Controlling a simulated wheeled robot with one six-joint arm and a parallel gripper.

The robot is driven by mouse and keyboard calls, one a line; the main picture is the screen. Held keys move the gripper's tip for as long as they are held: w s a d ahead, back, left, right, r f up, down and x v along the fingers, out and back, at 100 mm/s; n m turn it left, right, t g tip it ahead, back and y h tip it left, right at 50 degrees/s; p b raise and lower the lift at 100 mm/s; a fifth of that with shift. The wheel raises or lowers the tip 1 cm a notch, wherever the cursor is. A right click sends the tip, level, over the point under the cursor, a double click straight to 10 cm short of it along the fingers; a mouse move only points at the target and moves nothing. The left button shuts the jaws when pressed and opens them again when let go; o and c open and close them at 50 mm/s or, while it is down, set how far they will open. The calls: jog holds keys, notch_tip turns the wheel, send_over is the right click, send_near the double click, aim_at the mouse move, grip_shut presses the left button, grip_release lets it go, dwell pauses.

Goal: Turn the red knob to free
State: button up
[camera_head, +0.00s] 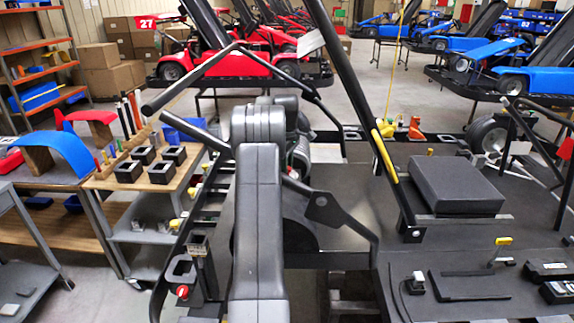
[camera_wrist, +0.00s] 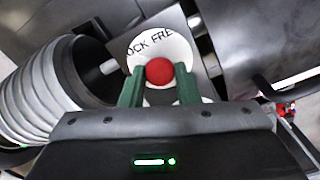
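The red knob (camera_wrist: 159,71) is round and sits in front of a white round plate (camera_wrist: 172,48) with black letters. The readable part is "OCK FRE"; the rest is cut off or covered. My gripper (camera_wrist: 159,74) has two green fingers, one on each side of the knob. Their tips are level with the knob and very close to its sides. I cannot tell whether they touch it. A dark part shows below the knob between the fingers. In the head view my arm covers the middle, and I cannot make out the gripper or the knob there.
A ribbed grey hose (camera_wrist: 38,95) lies close at the left of the gripper, and a dark rounded body (camera_wrist: 255,45) at the right. In the head view a bench (camera_head: 200,158) with black square holders stands left, and a black seat pad (camera_head: 455,185) right.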

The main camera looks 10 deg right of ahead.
jog(key=shift+m, duration=0.4)
jog(key=m, duration=0.7)
jog(key=shift+m, duration=0.3)
jog(key=m, duration=0.3)
jog(key=shift+m, duration=2.1)
jog(key=o, duration=1)
jog(key=shift+c, duration=0.2)
